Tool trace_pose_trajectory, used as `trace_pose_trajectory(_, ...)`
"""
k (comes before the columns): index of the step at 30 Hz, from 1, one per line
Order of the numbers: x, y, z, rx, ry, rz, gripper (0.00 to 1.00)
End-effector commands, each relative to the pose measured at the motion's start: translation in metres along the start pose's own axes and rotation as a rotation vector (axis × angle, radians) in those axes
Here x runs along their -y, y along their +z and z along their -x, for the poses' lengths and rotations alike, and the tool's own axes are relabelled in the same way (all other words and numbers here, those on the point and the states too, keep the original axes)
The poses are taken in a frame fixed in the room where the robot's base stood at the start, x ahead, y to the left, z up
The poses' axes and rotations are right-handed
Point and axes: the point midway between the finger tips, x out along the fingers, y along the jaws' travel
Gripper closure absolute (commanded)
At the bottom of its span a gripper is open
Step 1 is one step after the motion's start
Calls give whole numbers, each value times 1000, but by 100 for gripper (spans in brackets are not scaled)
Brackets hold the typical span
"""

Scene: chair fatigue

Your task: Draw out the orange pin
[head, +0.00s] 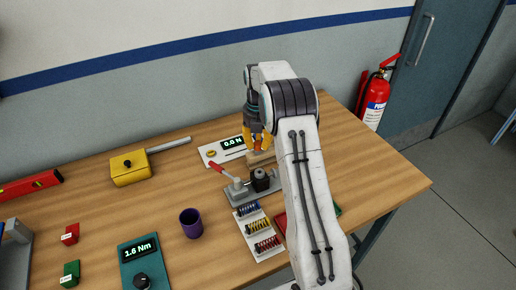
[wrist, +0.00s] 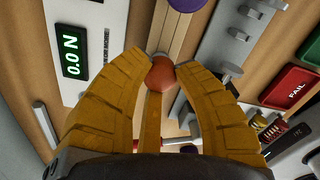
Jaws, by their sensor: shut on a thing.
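The orange pin (wrist: 161,73) shows in the wrist view between the tips of my yellow gripper (wrist: 163,62). My gripper is shut on its rounded orange end. In the head view, my gripper (head: 258,141) points down over a light wooden block (head: 260,159), and a bit of orange shows between the fingers. The wooden piece also shows beyond the fingertips in the wrist view (wrist: 178,32). How deep the pin sits in the wood is hidden by the fingers.
A force gauge reading 0.0 N (head: 211,153) lies beside the block. A grey fixture with a red-handled clamp (head: 240,189) stands in front.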

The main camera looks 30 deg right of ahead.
Motion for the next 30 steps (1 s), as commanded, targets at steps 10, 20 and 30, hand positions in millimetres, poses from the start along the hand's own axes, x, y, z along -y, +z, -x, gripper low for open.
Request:
trace_pose_trajectory(10, 0, 0, 0, -1, -1, 0, 100)
trace_pose_trajectory(20, 0, 0, 10, -1, -1, 0, 100)
trace_pose_trajectory(30, 0, 0, 20, 0, 0, 0, 100)
